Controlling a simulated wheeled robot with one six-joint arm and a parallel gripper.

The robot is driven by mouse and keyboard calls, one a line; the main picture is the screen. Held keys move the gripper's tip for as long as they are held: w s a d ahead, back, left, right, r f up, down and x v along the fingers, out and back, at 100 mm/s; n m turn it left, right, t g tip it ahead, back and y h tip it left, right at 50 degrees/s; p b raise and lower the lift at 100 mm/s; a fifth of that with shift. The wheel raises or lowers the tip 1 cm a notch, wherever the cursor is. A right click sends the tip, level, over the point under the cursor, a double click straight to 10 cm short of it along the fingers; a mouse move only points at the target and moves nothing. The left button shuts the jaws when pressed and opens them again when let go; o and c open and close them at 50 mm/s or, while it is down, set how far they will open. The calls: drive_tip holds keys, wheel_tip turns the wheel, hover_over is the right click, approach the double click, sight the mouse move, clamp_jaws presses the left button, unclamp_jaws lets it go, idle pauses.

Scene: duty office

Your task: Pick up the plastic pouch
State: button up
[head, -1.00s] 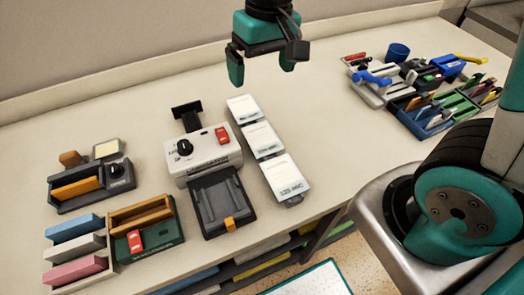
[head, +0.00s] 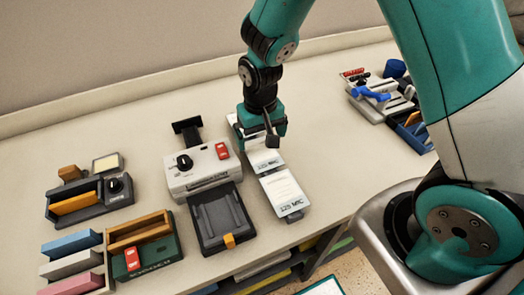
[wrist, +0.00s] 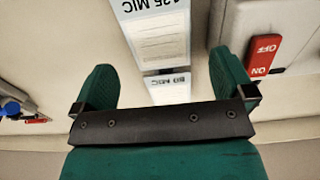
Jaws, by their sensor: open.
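Three white, flat pouch packs lie in a row on the desk, right of the laminator. The near pack (head: 285,193) reads "125 MIC"; it is also at the top of the wrist view (wrist: 160,42). The middle pack (head: 265,161) shows between the fingers in the wrist view (wrist: 168,88), labelled what looks like "80 MIC". The far pack (head: 234,119) is mostly hidden behind my gripper (head: 262,140). My gripper points down over the far end of the row, open and empty. I cannot tell whether its fingers touch anything.
The laminator (head: 202,170) with a red switch stands close left of the row, its dark tray (head: 218,218) in front. Further left are a dark organizer (head: 90,200) and a green box (head: 145,250). Blue-handled items (head: 378,95) lie right. Desk between is clear.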

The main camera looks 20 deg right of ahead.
sight(262, 153)
drive_tip(key=shift+s+d+f+p, duration=0.1)
drive_tip(key=shift+f+p, duration=0.35)
drive_tip(key=shift+f, duration=0.8)
drive_tip(key=shift+d+f+p, duration=0.1)
drive_tip(key=shift+f+p, duration=0.3)
drive_tip(key=shift+f, duration=0.8)
drive_tip(key=shift+c, duration=0.2)
drive_tip(key=c, duration=0.7)
